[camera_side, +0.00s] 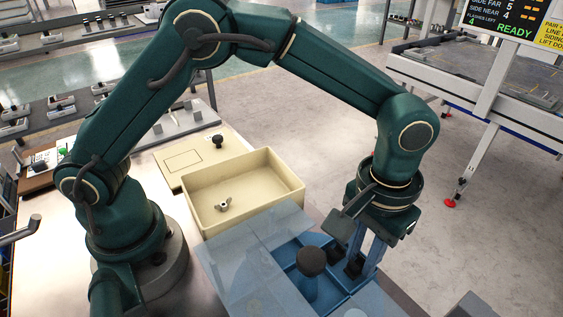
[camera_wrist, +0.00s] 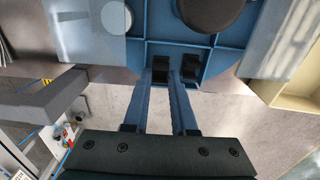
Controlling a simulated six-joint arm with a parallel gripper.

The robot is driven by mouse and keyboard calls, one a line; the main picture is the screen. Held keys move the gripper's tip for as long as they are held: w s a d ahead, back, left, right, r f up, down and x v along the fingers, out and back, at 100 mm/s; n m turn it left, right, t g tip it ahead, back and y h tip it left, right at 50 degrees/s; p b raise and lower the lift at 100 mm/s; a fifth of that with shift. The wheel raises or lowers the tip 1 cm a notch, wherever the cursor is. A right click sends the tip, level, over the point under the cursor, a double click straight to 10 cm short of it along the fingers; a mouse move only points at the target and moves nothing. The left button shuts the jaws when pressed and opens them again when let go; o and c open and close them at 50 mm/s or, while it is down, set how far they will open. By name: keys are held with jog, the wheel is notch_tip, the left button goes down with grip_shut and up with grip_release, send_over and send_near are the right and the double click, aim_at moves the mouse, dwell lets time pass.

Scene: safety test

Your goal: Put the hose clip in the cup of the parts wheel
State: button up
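The parts wheel (camera_side: 240,268) is blue, with walled compartments partly under a pale see-through cover and a dark round knob (camera_side: 311,262) on a blue post. It also shows at the top of the wrist view (camera_wrist: 228,58). A small metal piece with two ears, which looks like the hose clip (camera_side: 223,205), lies in the cream tray. My gripper (camera_side: 345,261) points down at the wheel's open compartments, right of the knob. In the wrist view my gripper's black fingertips (camera_wrist: 175,73) stand apart with a narrow gap and nothing visible between them.
The cream tray (camera_side: 245,178) stands behind the wheel, and a cream plate with a dark knob (camera_side: 218,141) lies beyond it. A grey conveyor frame (camera_side: 480,85) with a sign stands at the right back. Bare floor shows between it and the bench.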

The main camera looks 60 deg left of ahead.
jog(key=o, duration=0.4)
jog(key=shift+c, duration=0.2)
notch_tip(320, 180, up, 4)
jog(key=shift+r, duration=0.2)
jog(key=shift+w+a+r, duration=0.1)
jog(key=shift+w+r, duration=0.05)
jog(key=shift+r, duration=0.2)
jog(key=s+a+r+n+t+h, duration=0.15)
jog(key=a+r+t, duration=0.25)
jog(key=a+r, duration=0.75)
jog(key=s+a+f+m+t+y, duration=0.1)
jog(key=s+a+f, duration=0.4)
jog(key=s, duration=0.4)
jog(key=shift+s+a+f+t, duration=0.15)
jog(key=shift+s+a+t, duration=0.15)
jog(key=shift+a, duration=0.4)
